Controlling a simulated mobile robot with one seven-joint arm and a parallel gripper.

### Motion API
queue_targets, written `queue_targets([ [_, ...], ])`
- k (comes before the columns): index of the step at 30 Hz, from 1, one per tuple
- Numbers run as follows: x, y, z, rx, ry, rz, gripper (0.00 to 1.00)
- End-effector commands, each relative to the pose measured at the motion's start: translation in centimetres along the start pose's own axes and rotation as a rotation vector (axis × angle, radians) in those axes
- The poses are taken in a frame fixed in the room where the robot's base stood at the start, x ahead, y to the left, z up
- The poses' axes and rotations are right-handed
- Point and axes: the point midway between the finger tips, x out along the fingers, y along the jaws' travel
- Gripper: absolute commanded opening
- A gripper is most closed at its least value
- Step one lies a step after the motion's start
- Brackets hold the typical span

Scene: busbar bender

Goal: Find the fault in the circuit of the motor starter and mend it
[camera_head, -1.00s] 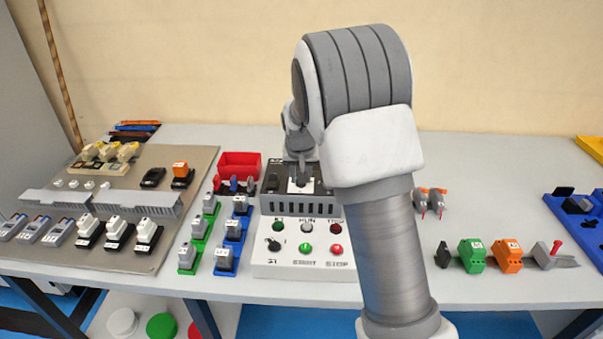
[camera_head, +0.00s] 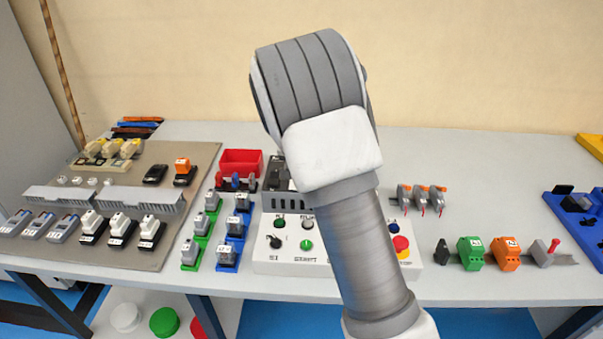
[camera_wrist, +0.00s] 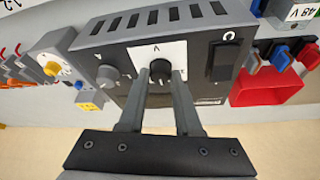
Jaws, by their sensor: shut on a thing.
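In the wrist view my gripper (camera_wrist: 162,78) has its two fingers around a black knob (camera_wrist: 160,67) on a white label marked V. The knob is on the front of a dark box (camera_wrist: 128,52) with slots along its top, a grey knob (camera_wrist: 108,75) and a black rocker switch (camera_wrist: 222,58). In the head view my arm hides the gripper and much of this box (camera_head: 272,201). The white control panel (camera_head: 275,263) stands in front, with a green button (camera_head: 306,244), a black selector (camera_head: 275,242) and a red emergency stop (camera_head: 400,243) on yellow.
A brown board (camera_head: 70,246) with breakers, relays and grey ducts fills the left. Green and blue racks (camera_head: 228,250) of relays stand beside it, below a red bin (camera_head: 240,162). Grey clips (camera_head: 421,196), coloured terminal blocks (camera_head: 470,252) and a blue holder (camera_head: 583,222) lie right.

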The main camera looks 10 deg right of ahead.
Motion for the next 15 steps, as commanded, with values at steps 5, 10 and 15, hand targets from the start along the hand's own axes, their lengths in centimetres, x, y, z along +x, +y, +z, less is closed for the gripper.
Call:
queue_targets([
  [5,0.02,0.0,0.05,-0.001,-0.001,0.0,0.47],
  [10,0.01,0.0,0.04,-0.001,-0.001,0.0,0.62],
  [15,0.0,0.0,0.03,-0.001,-0.001,0.0,0.62],
])
